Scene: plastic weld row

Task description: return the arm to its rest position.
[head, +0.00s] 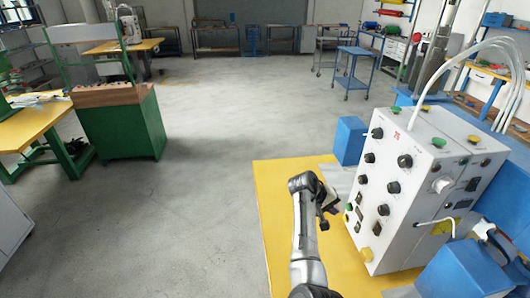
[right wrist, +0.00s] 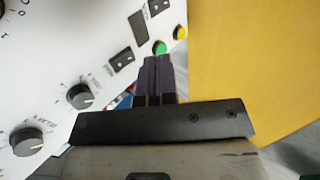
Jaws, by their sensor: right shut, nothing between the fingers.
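I cannot tell whether the fingertips touch the panel. My left gripper is not in view.
Black knobs (right wrist: 79,96) cover the panel's face. Blue blocks (head: 350,140) stand behind and in front of the box. A green cabinet (head: 120,130) and yellow table (head: 32,130) stand at left. The grey floor (head: 210,200) between is clear.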

